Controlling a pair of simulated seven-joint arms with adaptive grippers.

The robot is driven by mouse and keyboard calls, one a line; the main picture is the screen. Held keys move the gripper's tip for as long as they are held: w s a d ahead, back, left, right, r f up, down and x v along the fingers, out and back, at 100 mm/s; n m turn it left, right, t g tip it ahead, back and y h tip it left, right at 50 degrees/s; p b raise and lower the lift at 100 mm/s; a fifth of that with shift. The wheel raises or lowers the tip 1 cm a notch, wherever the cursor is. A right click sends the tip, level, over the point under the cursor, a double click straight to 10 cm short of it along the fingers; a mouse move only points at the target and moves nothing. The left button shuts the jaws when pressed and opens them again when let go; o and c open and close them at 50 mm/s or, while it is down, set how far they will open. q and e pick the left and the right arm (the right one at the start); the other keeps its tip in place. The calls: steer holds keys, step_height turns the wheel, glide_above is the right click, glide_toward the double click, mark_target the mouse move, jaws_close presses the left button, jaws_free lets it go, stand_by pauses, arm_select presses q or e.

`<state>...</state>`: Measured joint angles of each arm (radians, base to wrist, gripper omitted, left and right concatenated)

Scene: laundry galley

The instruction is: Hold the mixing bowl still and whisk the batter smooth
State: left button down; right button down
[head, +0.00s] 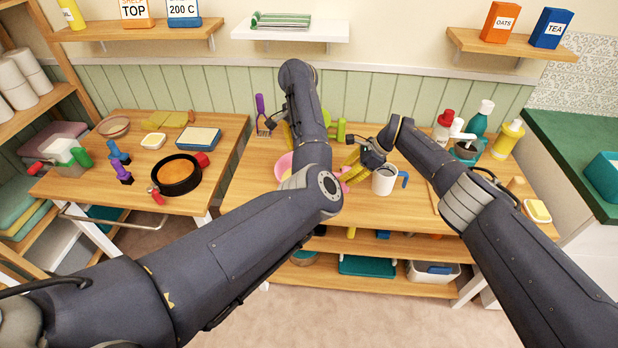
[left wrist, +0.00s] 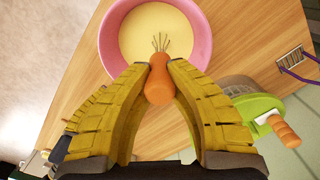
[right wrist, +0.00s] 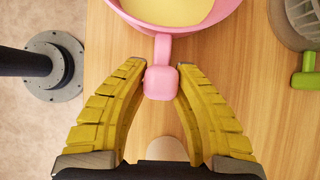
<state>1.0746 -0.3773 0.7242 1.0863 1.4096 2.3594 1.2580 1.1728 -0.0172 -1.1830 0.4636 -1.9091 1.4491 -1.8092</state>
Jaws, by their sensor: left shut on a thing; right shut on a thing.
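The pink mixing bowl (head: 283,167) stands on the wooden table, mostly hidden behind my left arm in the head view. Pale yellow batter (left wrist: 180,30) fills it in the left wrist view. My left gripper (left wrist: 159,72) is shut on the orange handle of the whisk (left wrist: 158,87). The whisk's wires point into the bowl over the batter; I cannot tell how deep they reach. My right gripper (right wrist: 160,78) is shut on the bowl's pink handle (right wrist: 162,50), at the bowl's near right side in the head view (head: 352,168).
A white mug (head: 383,181) with a blue handle stands close to the right of my right gripper. A clear container with a green crank lid (left wrist: 262,106) is near the bowl. Bottles (head: 507,138) stand at the table's right. A side table (head: 130,185) at left holds a round pan (head: 178,186).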

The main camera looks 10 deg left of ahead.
arm_select(q)
steer(key=d, duration=0.3)
steer(key=shift+d, duration=0.25)
steer(key=shift+a, duration=0.1)
steer(key=shift+a, duration=2.35)
steer(key=shift+d, duration=0.1)
steer(key=d, duration=0.4)
steer(key=shift+d, duration=0.35)
